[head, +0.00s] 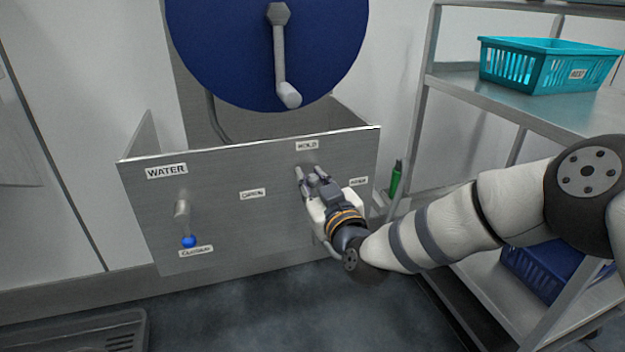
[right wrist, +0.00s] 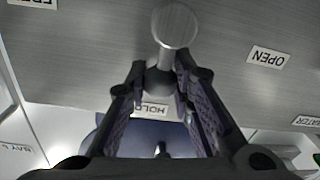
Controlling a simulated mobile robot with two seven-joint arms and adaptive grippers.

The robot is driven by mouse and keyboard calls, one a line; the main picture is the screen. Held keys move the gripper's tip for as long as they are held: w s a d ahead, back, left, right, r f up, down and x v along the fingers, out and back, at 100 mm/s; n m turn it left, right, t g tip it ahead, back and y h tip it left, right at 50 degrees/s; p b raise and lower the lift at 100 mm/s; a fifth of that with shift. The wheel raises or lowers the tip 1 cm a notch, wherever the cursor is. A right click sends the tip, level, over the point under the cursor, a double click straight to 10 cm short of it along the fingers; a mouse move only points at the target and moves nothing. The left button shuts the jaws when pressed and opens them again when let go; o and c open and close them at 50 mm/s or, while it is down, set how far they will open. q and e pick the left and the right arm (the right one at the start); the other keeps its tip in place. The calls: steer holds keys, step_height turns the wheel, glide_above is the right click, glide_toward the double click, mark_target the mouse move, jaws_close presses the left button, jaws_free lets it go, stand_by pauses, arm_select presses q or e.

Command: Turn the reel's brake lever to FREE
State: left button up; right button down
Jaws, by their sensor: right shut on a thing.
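The brake lever (right wrist: 174,28) shows in the right wrist view as a grey metal arm with a round end, on a brushed steel panel (head: 220,220). It points toward the HOLD label (head: 307,145), which also shows in the wrist view (right wrist: 152,109). My right gripper (head: 312,178) is shut on the lever, its fingers on both sides of the lever's outer end in the wrist view (right wrist: 160,78). The gripper hides most of the lever in the head view. The FREE label (head: 359,181) is to the right of the gripper. The blue reel (head: 225,50) with a crank is above. My left gripper is out of view.
A water valve lever with a blue knob (head: 189,241) points down at the CLOSED label, left on the panel; an OPEN label (head: 252,194) is between. A steel shelf rack (head: 435,85) with a teal basket (head: 545,70) stands right. A green bottle (head: 396,178) is beside the panel.

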steer(key=shift+d, duration=0.1)
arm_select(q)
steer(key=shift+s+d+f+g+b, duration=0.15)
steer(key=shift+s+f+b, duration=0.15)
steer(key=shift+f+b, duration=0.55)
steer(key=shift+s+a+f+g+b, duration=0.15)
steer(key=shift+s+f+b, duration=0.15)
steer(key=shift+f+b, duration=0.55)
arm_select(e)
steer(key=w+d+f+m, duration=0.1)
steer(key=d+f+m, duration=0.3)
steer(key=m, duration=1.4)
steer(key=shift+w+f+h, duration=0.2)
steer(key=shift+f+h, duration=0.1)
steer(key=shift+f, duration=0.1)
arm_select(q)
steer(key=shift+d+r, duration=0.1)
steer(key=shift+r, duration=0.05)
arm_select(e)
steer(key=shift+d+m, duration=0.1)
steer(key=shift+m, duration=0.2)
steer(key=c, duration=1.4)
jaws_free()
steer(key=shift+o, duration=0.2)
